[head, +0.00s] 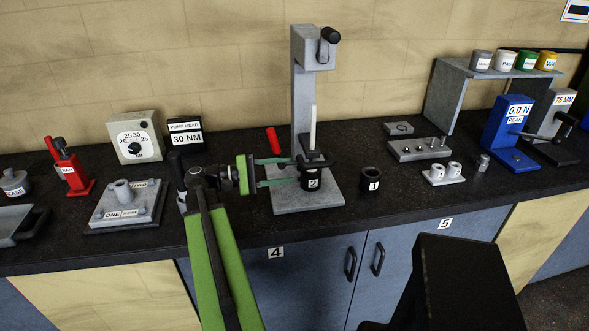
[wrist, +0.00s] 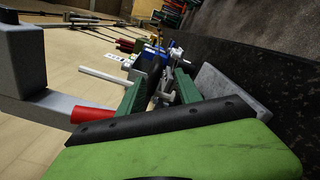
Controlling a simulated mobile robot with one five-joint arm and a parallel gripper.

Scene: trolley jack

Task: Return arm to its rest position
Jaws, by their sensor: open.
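My gripper (head: 291,171) reaches to the right over the bench at the left side of the grey press stand, its two green fingers apart. It also shows open in the wrist view (wrist: 158,82), with no object clearly held between the fingers. Just past the fingertips in the head view, a black cylinder labelled 2 (head: 313,184) stands on the press base (head: 285,203). A white rod (head: 312,130) rises above it and also shows in the wrist view (wrist: 103,76). Whether a finger touches the cylinder cannot be told. My green arm extends up from the bottom of the head view.
The press column (head: 303,95) stands behind the fingers. A red cylinder (head: 273,140) is close behind my gripper. A black cup labelled 1 (head: 370,181) stands to the right. A grey block on a plate (head: 124,204) and a dial box (head: 135,137) are at left.

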